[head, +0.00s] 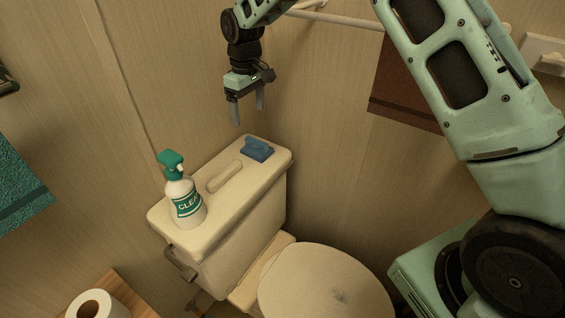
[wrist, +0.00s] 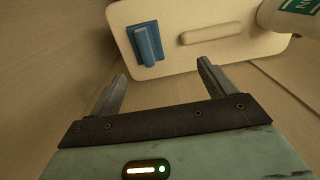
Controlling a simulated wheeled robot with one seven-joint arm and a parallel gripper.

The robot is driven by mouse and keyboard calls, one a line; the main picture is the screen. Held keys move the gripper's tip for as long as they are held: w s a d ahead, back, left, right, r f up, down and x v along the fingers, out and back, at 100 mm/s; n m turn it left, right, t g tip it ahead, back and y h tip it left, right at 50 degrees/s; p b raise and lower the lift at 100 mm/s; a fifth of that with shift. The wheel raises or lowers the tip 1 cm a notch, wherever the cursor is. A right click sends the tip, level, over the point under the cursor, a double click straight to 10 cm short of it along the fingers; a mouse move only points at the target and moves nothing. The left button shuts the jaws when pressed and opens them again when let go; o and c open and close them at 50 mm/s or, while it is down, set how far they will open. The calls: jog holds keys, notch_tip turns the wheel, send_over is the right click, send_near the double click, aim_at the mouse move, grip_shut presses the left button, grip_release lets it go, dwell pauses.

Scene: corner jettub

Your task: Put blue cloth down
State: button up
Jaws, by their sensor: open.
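The blue cloth (head: 257,150) lies folded on the right end of the toilet tank lid (head: 228,205). It also shows in the wrist view (wrist: 147,44), beyond my fingertips and on the pale lid. My gripper (head: 247,112) is open and empty. It hangs above the tank, up and slightly left of the cloth in the head view, with clear space between the fingers and the cloth. In the wrist view both fingers (wrist: 162,68) are spread apart with nothing between them.
A white and green spray bottle (head: 185,195) stands on the left end of the lid. The closed toilet seat (head: 325,285) is in front. A brown towel (head: 400,92) hangs at the right, a teal towel (head: 18,190) at the left. A paper roll (head: 96,305) stands at bottom left.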

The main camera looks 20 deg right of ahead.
jog(key=s+a+r, duration=0.3)
jog(key=s, duration=0.4)
jog(key=s+a+r, duration=0.3)
jog(key=s+a, duration=0.1)
jog(key=s, duration=0.2)
jog(key=s+d, duration=0.3)
jog(key=s, duration=2.5)
jog(key=shift+n, duration=0.4)
jog(key=shift+r, duration=0.1)
